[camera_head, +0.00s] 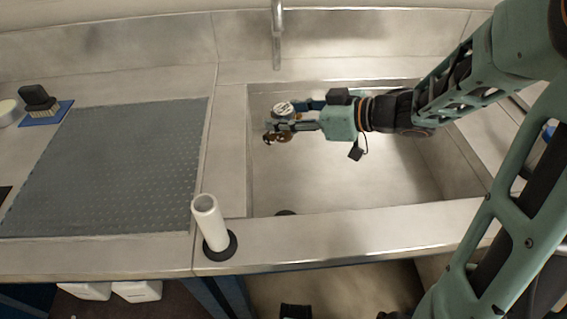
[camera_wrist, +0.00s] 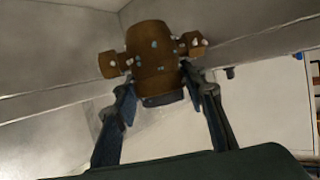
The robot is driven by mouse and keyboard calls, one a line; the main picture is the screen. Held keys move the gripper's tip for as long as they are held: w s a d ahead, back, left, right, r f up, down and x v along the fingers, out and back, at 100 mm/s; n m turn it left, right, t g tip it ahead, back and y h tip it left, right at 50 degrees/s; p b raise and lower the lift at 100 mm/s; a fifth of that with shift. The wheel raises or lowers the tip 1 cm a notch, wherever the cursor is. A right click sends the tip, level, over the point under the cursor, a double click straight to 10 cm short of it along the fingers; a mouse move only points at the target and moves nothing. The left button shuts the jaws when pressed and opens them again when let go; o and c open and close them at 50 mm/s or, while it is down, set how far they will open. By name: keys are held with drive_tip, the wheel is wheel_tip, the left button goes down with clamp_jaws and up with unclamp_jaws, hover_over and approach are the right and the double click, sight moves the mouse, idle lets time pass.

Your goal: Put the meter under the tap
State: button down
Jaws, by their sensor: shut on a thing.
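The meter (camera_head: 283,108) has a round pale dial face and a brownish body. My gripper (camera_head: 300,116) is shut on it and holds it over the left back part of the sink. In the wrist view the meter (camera_wrist: 154,58) shows as a brown, speckled body with a stub on each side, between the two fingers of my gripper (camera_wrist: 158,98). The metal tap (camera_head: 278,35) comes down at the back of the sink, above and behind the meter in the head view. How far apart they are in depth is hard to tell.
The sink (camera_head: 340,180) is otherwise open below, with a dark drain near its front edge. A white cylinder on a dark base (camera_head: 210,225) stands at the front left rim. A grey ribbed mat (camera_head: 110,160) and a brush on a blue pad (camera_head: 40,105) lie left.

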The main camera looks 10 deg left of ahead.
wheel_tip(320, 180, down, 9)
drive_tip(key=b, duration=0.4)
drive_tip(key=shift+f, duration=0.1)
drive_tip(key=shift+f, duration=0.1)
drive_tip(key=c, duration=1.2)
unclamp_jaws()
drive_tip(key=shift+f, duration=0.1)
drive_tip(key=shift+r, duration=0.2)
drive_tip(key=p+v, duration=0.4)
drive_tip(key=v, duration=0.8)
drive_tip(key=shift+s, duration=0.1)
